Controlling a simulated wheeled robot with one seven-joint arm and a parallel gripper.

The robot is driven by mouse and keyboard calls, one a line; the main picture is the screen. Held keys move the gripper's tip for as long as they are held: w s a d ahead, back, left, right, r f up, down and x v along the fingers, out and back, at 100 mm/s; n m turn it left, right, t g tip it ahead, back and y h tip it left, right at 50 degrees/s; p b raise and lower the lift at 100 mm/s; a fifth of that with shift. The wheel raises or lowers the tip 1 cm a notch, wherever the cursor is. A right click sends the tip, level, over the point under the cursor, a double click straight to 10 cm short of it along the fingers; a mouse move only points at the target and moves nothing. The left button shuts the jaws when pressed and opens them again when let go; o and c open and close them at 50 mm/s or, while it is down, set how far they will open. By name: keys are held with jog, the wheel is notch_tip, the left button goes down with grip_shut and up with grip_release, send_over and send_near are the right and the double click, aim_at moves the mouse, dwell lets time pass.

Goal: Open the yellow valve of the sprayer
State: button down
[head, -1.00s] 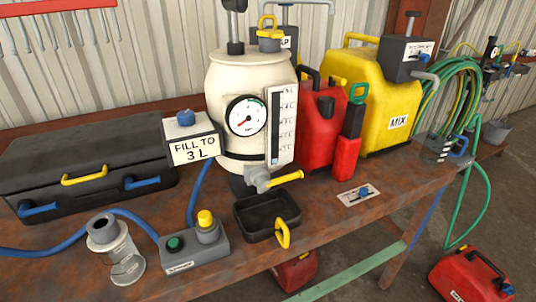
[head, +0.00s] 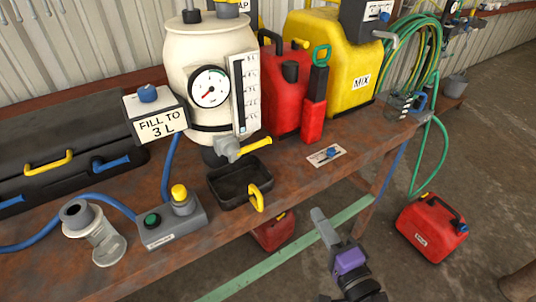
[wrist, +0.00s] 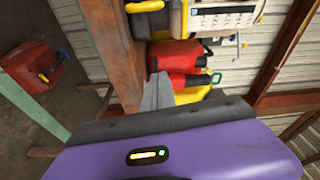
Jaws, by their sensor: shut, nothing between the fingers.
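The sprayer (head: 205,45) is a cream tank with a round gauge and a level scale, standing on the rusty bench. Its yellow valve lever (head: 254,146) sticks out to the right from a grey body (head: 226,150) low on the tank, above a black tray (head: 228,189). My gripper (head: 318,214) is shut and empty, low in front of the bench, apart from the valve and to its lower right. In the wrist view my gripper (wrist: 157,90) points toward the bench, and the sprayer (wrist: 210,18) shows at the top.
A sign "FILL TO 3 L" (head: 162,126) stands left of the tank. A red can (head: 286,95) and a yellow can (head: 330,60) stand right. A red can (head: 432,230) is on the floor.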

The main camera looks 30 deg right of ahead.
aim_at(250, 146)
jog(key=w+a+m+t+y, duration=0.1)
jog(key=w+m+y, duration=0.3)
jog(key=m, duration=1.3)
jog(key=w, duration=0.4)
jog(key=shift+a+r, duration=0.2)
jog(key=shift+w, duration=0.15)
jog(key=w, duration=0.3)
jog(key=w+p, duration=0.1)
jog(key=w, duration=0.2)
jog(key=w+p, duration=0.1)
jog(key=w, duration=0.3)
jog(key=shift+r, duration=0.4)
jog(key=r+p, duration=0.2)
jog(key=shift+w+r, duration=0.2)
jog(key=shift+r, duration=0.1)
jog(key=shift+w+r+p, duration=0.15)
jog(key=shift+r+p, duration=0.4)
